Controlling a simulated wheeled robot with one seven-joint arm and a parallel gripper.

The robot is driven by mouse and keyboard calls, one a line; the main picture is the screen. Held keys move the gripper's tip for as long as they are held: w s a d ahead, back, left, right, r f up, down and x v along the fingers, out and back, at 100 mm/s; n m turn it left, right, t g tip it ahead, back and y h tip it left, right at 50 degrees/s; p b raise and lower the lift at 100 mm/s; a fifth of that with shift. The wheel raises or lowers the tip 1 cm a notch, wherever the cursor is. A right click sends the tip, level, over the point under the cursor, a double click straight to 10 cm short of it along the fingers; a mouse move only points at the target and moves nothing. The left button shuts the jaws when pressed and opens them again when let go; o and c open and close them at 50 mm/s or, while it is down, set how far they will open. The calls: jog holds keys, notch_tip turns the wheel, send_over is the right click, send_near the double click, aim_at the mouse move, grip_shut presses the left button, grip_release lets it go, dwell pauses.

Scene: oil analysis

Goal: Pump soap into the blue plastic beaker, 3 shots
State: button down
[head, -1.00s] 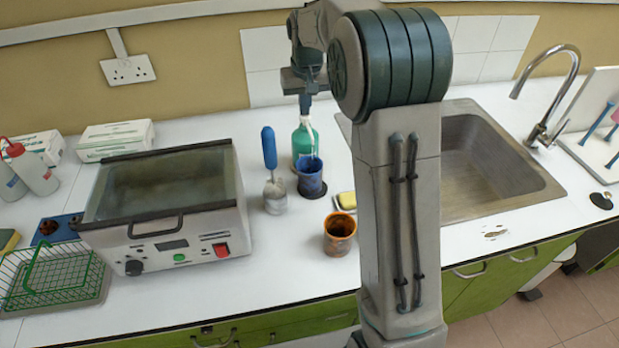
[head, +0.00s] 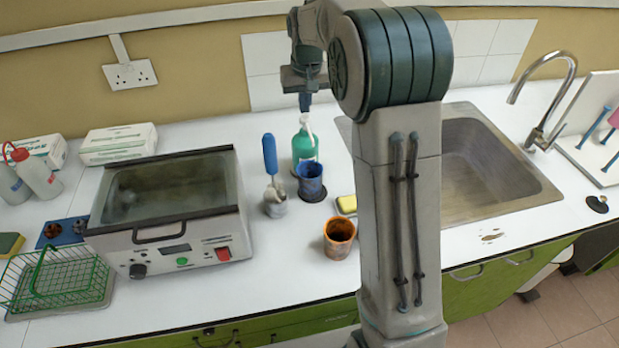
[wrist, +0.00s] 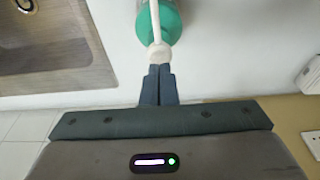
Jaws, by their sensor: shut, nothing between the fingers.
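The green soap bottle (head: 304,148) stands upright at the back of the counter. Its white pump head (head: 306,118) points toward the front. The blue beaker (head: 310,184) stands just in front of the bottle, below the nozzle. My gripper (head: 305,106) is above the pump head, fingers pointing down. In the wrist view my gripper (wrist: 158,72) is shut and empty, its fingertips at the white pump head (wrist: 160,53); whether they touch is unclear. The bottle's green body (wrist: 174,22) shows beyond it. The beaker's inside is hard to make out.
The sink (head: 480,165) is at right.

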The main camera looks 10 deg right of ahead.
jog(key=shift+f, duration=0.15)
dwell(0.5)
jog(key=shift+f+b, duration=1.05)
jog(key=shift+f, duration=0.3)
jog(key=shift+r, duration=0.1)
jog(key=shift+r+p, duration=1.15)
jog(key=shift+r, duration=0.25)
jog(key=shift+f+b, duration=0.9)
jog(key=shift+f, duration=0.55)
jog(key=shift+r+p, duration=1.05)
jog(key=shift+r, duration=0.4)
